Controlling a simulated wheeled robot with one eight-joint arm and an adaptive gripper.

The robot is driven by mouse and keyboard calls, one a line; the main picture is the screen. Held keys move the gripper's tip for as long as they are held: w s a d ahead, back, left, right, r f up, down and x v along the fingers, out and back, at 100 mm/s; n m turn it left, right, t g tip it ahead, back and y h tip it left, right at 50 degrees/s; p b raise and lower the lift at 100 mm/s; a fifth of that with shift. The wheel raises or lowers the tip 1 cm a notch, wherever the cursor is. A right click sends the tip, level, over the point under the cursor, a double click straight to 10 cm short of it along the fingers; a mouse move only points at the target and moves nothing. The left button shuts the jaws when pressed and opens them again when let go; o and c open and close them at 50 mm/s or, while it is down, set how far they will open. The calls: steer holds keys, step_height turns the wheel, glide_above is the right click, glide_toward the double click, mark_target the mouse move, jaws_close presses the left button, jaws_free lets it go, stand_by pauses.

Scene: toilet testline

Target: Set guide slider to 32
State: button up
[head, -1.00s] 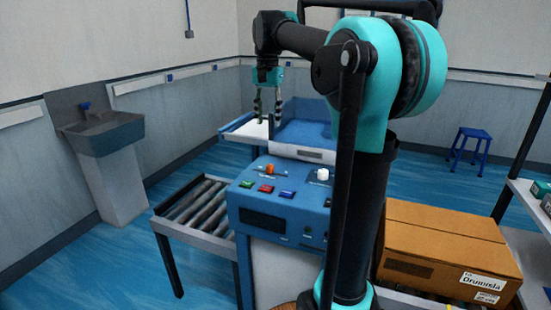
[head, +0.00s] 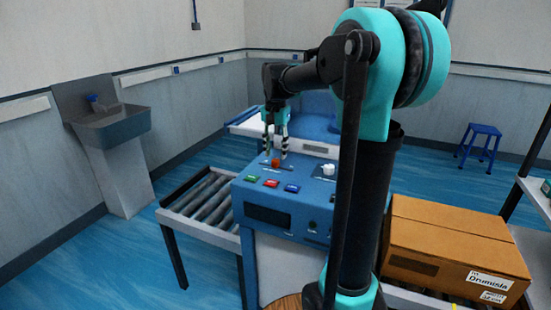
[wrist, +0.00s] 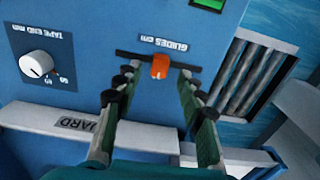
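The guide slider is an orange knob (wrist: 160,67) on a dark horizontal slot (wrist: 135,57) labelled "GUIDES cm" in the wrist view. It also shows in the head view as an orange knob (head: 276,162) on top of the blue machine panel (head: 310,190). My gripper (wrist: 158,82) is open, with one finger on each side of the knob in the wrist view and a gap on both sides. In the head view my gripper (head: 275,152) points down over the slider. The scale numbers of the slider are not readable.
A white dial (wrist: 36,64) labelled "TAPE END mm" sits beside the slider. Green, red and blue buttons (head: 271,183) line the panel front. A white guard bar (wrist: 70,122) runs close behind. Rollers (head: 205,205) lie left and a cardboard box (head: 450,245) stands right.

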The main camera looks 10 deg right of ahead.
mark_target(276, 159)
steer(key=shift+f, duration=1.55)
jaws_close()
